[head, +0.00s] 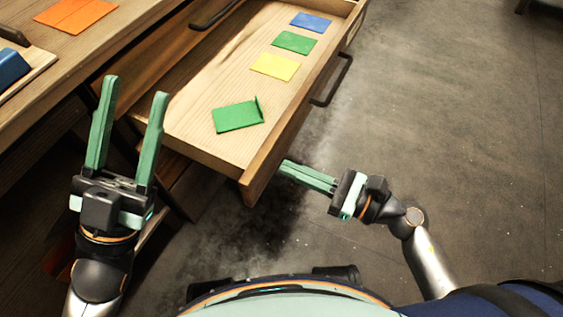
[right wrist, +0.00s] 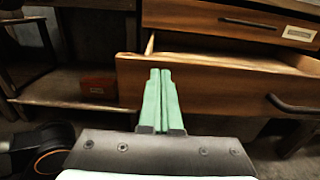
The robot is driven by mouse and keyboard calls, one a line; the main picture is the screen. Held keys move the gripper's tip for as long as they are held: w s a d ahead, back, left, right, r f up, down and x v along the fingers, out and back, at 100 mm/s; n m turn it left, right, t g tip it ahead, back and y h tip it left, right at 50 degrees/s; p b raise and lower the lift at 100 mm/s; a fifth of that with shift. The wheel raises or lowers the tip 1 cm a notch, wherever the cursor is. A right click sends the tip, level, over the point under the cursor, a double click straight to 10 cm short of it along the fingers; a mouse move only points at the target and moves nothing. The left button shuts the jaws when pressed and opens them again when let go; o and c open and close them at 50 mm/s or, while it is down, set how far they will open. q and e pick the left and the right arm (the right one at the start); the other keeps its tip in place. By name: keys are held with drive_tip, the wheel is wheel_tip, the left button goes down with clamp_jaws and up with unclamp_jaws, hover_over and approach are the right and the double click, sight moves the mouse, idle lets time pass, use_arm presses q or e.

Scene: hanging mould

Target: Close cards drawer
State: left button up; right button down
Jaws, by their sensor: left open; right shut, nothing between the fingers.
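The wooden cards drawer (head: 222,143) is pulled out from the desk in the head view. Several flat cards lie in it: a blue card (head: 311,22), a green card (head: 295,42), a yellow card (head: 275,66) and a nearer green card (head: 237,116) with one raised edge. The drawer has a dark handle (head: 332,80) on its front. My right gripper (head: 283,168) is shut and empty, close to the near end of the drawer front. In the right wrist view, its fingers point at the drawer front (right wrist: 215,90); contact is unclear. My left gripper (head: 137,88) is open and empty, left of the drawer.
The desk top (head: 75,55) at the upper left holds an orange sheet (head: 75,15) and a blue object (head: 10,68). The right wrist view shows another labelled drawer (right wrist: 220,17) above and a reddish box (right wrist: 98,87) on a lower shelf. Open floor (head: 460,150) lies to the right.

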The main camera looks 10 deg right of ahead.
sight(267, 159)
drive_tip(key=shift+x, duration=1.45)
use_arm(q)
drive_tip(key=shift+a, duration=0.15)
use_arm(e)
drive_tip(key=shift+w+a, duration=0.1)
drive_tip(key=shift+w, duration=0.05)
